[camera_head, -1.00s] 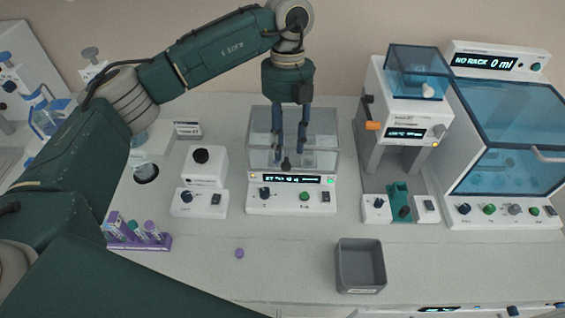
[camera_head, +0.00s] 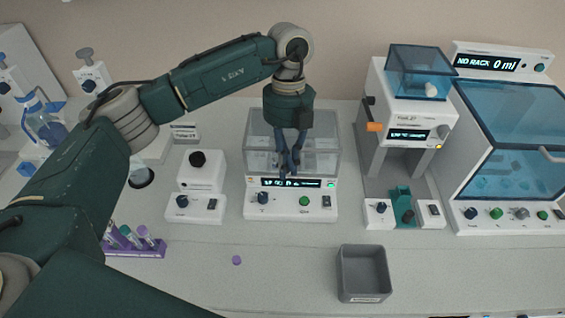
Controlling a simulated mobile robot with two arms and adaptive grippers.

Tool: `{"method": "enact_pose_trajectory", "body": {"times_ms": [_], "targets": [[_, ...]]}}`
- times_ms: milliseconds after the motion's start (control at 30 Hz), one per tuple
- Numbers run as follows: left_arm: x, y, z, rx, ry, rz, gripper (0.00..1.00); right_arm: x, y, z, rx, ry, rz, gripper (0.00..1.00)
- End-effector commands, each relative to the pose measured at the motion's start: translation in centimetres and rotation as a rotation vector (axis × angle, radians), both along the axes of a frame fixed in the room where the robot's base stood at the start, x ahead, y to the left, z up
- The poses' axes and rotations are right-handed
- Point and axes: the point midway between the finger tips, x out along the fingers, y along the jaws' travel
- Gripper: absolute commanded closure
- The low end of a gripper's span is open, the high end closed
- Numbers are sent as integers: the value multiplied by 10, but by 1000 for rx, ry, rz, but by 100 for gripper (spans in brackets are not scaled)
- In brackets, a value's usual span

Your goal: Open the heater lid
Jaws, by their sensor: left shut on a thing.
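The heater (camera_head: 290,207) stands in the middle of the bench, a white unit with a lit display, knobs and a switch on its front. Its clear lid (camera_head: 325,145) is a see-through box sitting down over the top, and it looks closed. My left gripper (camera_head: 288,172) reaches down from above at the front of the lid. Its blue fingers are shut on the lid's dark front handle, which they mostly hide. My right gripper is not in view.
A small white device (camera_head: 201,172) stands left of the heater. A taller white machine (camera_head: 408,110) and a blue-windowed cabinet (camera_head: 515,130) stand to the right.

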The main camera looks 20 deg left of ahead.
Motion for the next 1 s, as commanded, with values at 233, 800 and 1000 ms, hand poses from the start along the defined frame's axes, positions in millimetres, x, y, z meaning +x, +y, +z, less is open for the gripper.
{"method": "enact_pose_trajectory", "body": {"times_ms": [233,800,1000], "targets": [[4,4,9,7,-4,6,100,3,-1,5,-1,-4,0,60],[14,9,36,10,-2,7,100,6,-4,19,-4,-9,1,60],[16,9,39,11,-2,7,100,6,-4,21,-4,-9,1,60]]}}
